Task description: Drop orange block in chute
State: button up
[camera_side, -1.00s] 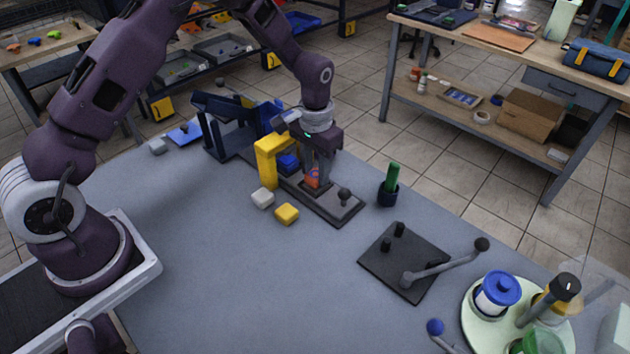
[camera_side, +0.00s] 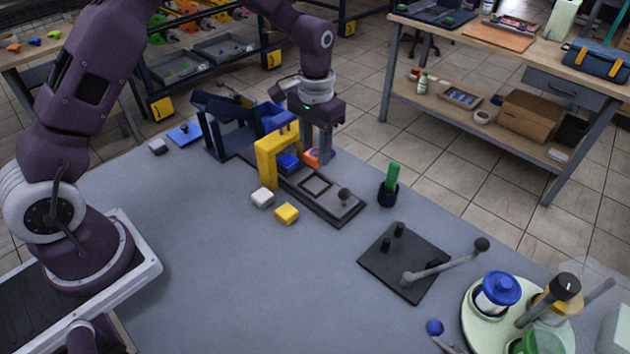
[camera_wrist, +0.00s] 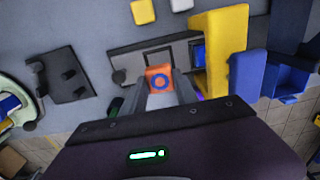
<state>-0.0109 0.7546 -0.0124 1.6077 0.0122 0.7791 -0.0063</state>
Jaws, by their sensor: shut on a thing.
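My gripper (camera_side: 319,150) is shut on the orange block (camera_side: 312,157), which has a blue ring on its face. In the wrist view the orange block (camera_wrist: 159,79) sits between the two fingers. The block is held above the dark base plate, beside the yellow arch (camera_side: 268,160). The blue chute (camera_side: 222,127) stands behind the arch at the back left. In the wrist view a blue open-topped bin (camera_wrist: 287,79) lies right of the yellow arch (camera_wrist: 222,45). A square recess (camera_side: 316,185) in the base plate shows empty.
A white block (camera_side: 262,198) and a yellow block (camera_side: 287,213) lie in front of the arch. A dark cup with a green peg (camera_side: 390,184) stands to the right. A lever plate (camera_side: 403,261) and a round tray (camera_side: 468,318) are nearer.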

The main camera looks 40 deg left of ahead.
jog(key=shift+r, duration=0.1)
notch_tip(320, 180, up, 19)
jog(key=s+a+n, duration=0.3)
jog(key=a+n, duration=0.6)
jog(key=a, duration=0.5)
jog(key=s+a+n, duration=0.4)
jog(key=a+n, duration=0.5)
jog(key=a, duration=0.6)
jog(key=shift+f, duration=6.25)
jog(key=o, duration=1.2)
